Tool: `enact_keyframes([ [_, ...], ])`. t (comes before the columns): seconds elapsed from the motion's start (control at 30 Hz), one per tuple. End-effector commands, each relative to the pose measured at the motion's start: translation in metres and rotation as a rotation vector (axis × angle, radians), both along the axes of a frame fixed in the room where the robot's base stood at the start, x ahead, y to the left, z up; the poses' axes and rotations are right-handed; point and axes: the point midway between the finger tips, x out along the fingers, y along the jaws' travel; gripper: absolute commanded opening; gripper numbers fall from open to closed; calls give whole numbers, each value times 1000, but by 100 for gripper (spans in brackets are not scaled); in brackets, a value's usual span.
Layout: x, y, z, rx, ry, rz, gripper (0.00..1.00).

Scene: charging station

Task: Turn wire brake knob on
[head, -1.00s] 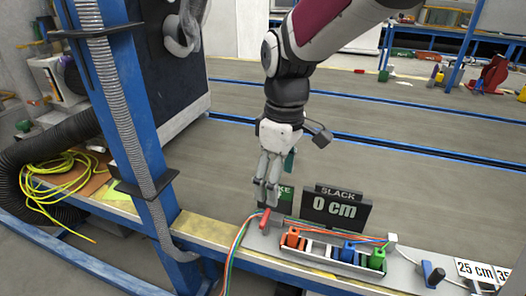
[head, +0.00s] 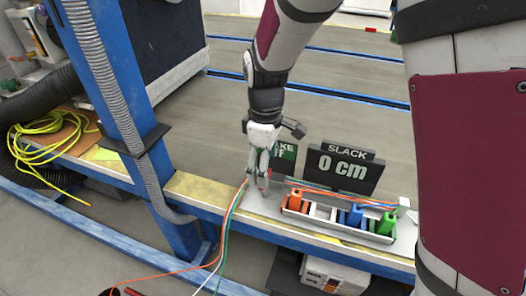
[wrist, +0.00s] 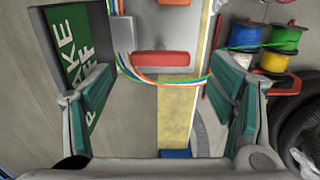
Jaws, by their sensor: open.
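The brake knob (wrist: 160,59) is a red bar on the grey bench fixture, in the upper middle of the wrist view. In the head view it is mostly hidden by my gripper (head: 259,191). My gripper is open and empty over the knob; in the wrist view its two teal-padded fingers (wrist: 161,90) stand left and right of it, apart from it. The green brake sign (wrist: 82,45) reads "...AKE ...FF" in the wrist view, with its first letters hidden; it shows behind my gripper in the head view (head: 284,160).
Orange, green and white wires (head: 229,222) run close beside the knob and over the bench edge. A blue post (head: 112,80) stands left.

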Motion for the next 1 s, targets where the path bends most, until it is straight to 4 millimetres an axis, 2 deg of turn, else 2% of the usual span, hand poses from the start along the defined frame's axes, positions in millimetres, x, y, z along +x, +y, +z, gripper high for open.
enact_keyframes([
  [0.03,-1,0,-11,-1,1,-1,77],
  [0.2,0,0,-27,-1,0,-1,77],
  [0.6,0,0,-31,1,-1,-1,77],
  [0.8,0,0,-31,1,-1,-1,31],
  [0.83,0,0,-31,1,-1,-1,29],
  [1.0,0,0,-31,0,0,-4,29],
])
